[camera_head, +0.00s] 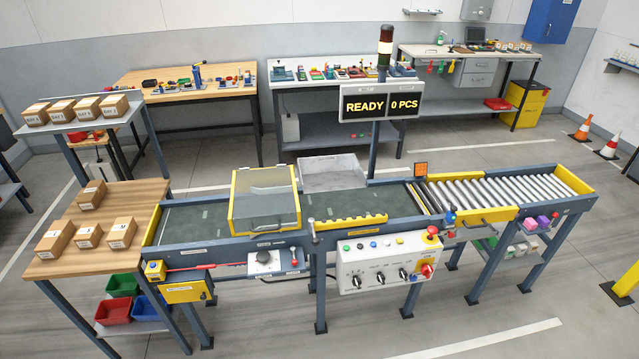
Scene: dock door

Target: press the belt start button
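A grey control panel (385,264) hangs on the front of the conveyor, right of centre. Below are several black knobs (380,278) and a red rotary switch (427,270) on yellow. A red mushroom button (432,231) stands at the panel's upper right. Neither gripper is in view.
The dark belt (205,222) passes under a yellow-framed clear cover (265,200) toward a roller section (500,190). A display (381,104) reads "READY" and "0 PCS". Cardboard boxes sit on a wooden table (75,215) at left. The floor in front is clear.

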